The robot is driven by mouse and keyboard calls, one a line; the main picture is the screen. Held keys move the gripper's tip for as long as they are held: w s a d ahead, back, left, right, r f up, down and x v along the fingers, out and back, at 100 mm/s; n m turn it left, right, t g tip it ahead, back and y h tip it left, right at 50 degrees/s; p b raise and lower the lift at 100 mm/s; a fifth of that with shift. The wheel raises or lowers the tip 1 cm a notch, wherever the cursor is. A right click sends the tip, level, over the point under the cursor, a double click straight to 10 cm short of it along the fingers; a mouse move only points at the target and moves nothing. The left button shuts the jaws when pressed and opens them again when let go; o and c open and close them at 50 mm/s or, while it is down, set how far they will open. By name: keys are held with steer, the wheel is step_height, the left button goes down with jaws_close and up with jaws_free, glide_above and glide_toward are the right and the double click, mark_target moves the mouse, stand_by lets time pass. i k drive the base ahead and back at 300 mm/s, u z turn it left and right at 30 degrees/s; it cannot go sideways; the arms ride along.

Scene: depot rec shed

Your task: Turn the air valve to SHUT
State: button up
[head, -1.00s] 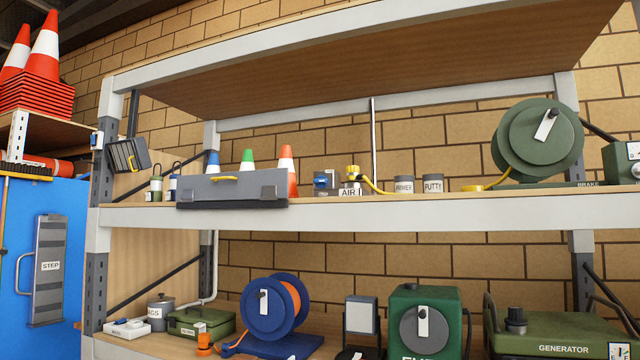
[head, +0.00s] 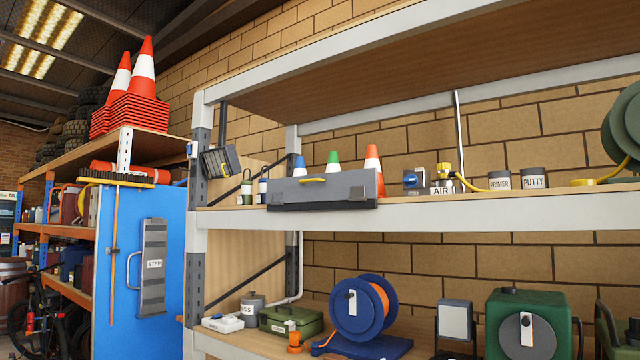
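The part marked AIR (head: 442,188) stands on the upper shelf, right of the orange cone. A yellow fitting (head: 444,170) sits on top of it, with a yellow hose (head: 470,186) running right along the shelf. A small grey and blue unit (head: 411,181) stands just left of it. The valve's handle position and any SHUT marking are too small to tell. My gripper is not in view.
A grey case (head: 322,190) stands at the shelf's front edge, left of the AIR part. PRIMER (head: 499,181) and PUTTY (head: 533,179) tins stand to its right. A blue hose reel (head: 358,308) and a green machine (head: 530,325) occupy the lower shelf. A blue panel (head: 130,260) stands at left.

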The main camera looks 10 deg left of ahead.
mark_target(411, 181)
steer(key=u, duration=1.1)
steer(key=i, duration=3.5)
steer(key=z, duration=3.3)
